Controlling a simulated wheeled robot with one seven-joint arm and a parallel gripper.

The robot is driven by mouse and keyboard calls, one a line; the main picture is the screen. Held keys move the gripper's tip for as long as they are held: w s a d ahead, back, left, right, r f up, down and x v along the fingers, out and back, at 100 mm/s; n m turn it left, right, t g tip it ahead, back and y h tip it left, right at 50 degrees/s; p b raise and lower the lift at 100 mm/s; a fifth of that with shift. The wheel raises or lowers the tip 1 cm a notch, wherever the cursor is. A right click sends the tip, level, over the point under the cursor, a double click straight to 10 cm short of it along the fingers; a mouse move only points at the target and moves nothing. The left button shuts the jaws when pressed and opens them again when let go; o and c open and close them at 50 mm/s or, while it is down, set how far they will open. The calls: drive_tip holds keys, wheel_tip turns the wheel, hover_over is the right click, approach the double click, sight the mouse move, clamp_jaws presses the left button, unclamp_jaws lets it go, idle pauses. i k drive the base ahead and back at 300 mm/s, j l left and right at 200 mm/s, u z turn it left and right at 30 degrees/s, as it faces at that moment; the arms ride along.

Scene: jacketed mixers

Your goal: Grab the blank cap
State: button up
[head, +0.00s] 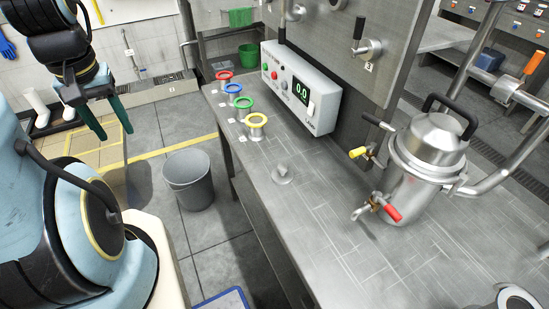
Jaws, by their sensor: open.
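A small grey metal piece (283,175), a flat disc with an upright knob, lies on the steel bench (330,215) near its front edge; it looks like the blank cap. My gripper (114,131) is at the upper left, with its dark green fingers apart and nothing between them. It hangs over the floor, well to the left of the bench and away from the cap. Nothing covers the cap in the head view.
A jacketed steel vessel (423,165) with taps stands at the right. A grey bin (188,180) is on the floor.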

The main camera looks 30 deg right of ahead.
sight(283, 175)
drive_tip(key=i+j+z, duration=0.1)
drive_tip(key=z, duration=0.25)
drive_tip(key=j+z, duration=0.1)
drive_tip(key=z, duration=0.3)
drive_tip(key=i+j+z, duration=0.1)
drive_tip(key=z, duration=0.25)
drive_tip(key=i+j+z, duration=0.25)
drive_tip(key=j, duration=0.5)
drive_tip(key=j+z, duration=0.3)
drive_tip(key=j, duration=0.95)
